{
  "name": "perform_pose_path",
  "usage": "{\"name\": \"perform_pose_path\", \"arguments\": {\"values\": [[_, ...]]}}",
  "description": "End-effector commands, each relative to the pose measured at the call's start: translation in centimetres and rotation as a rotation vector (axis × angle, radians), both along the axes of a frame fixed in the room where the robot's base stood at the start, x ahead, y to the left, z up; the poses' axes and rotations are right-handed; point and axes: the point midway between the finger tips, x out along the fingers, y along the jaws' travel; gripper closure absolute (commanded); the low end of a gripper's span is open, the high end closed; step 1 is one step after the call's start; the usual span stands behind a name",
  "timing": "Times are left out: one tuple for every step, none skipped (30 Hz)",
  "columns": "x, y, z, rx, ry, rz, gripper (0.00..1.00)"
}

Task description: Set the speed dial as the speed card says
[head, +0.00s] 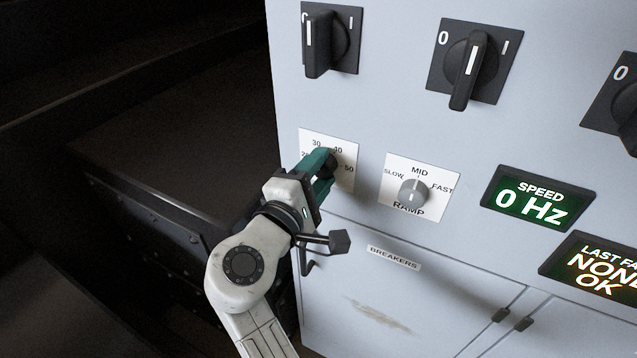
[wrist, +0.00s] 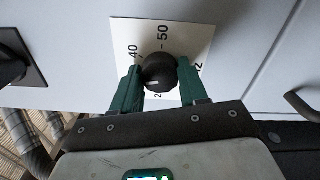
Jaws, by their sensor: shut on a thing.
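A green display (head: 531,205) reads SPEED 0 Hz. No speed card is visible.
The RAMP dial (head: 413,192) sits right of the speed dial, its mark near MID. Black rotary switches (head: 472,68) line the panel above. A second display (head: 597,265) is cut off at right. The BREAKERS label (head: 393,257) and door handles are below. Dark machinery stands left.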

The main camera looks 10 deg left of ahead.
Motion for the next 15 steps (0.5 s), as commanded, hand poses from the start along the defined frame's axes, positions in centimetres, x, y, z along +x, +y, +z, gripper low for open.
{"name": "perform_pose_path", "arguments": {"values": [[0.01,-0.04,-0.8,0.043,-0.016,-0.001,0.87],[0.02,-0.05,-0.84,0.069,-0.025,-0.001,0.87],[0.02,-0.07,-0.82,0.106,-0.039,-0.002,0.87],[0.01,-0.09,-0.8,0.133,-0.049,-0.002,0.87],[0.01,-0.08,-0.81,0.16,-0.058,-0.002,0.87],[0.02,-0.08,-0.86,0.195,-0.071,-0.002,0.87],[0.02,-0.07,-0.88,0.223,-0.08,-0.001,0.87],[0.01,-0.05,-0.87,0.249,-0.091,-0.001,0.87],[-0.01,-0.05,-0.82,0.285,-0.104,-0.001,0.87],[0.0,-0.04,-0.84,0.311,-0.113,-0.001,0.87],[0.0,-0.05,-0.87,0.337,-0.121,-0.001,0.87],[0.02,-0.06,-0.89,0.371,-0.134,-0.001,0.87],[0.03,-0.07,-0.86,0.395,-0.143,-0.002,0.87],[0.02,-0.07,-0.82,0.419,-0.152,-0.002,0.87],[0.01,-0.07,-0.8,0.45,-0.163,-0.002,0.87]]}}
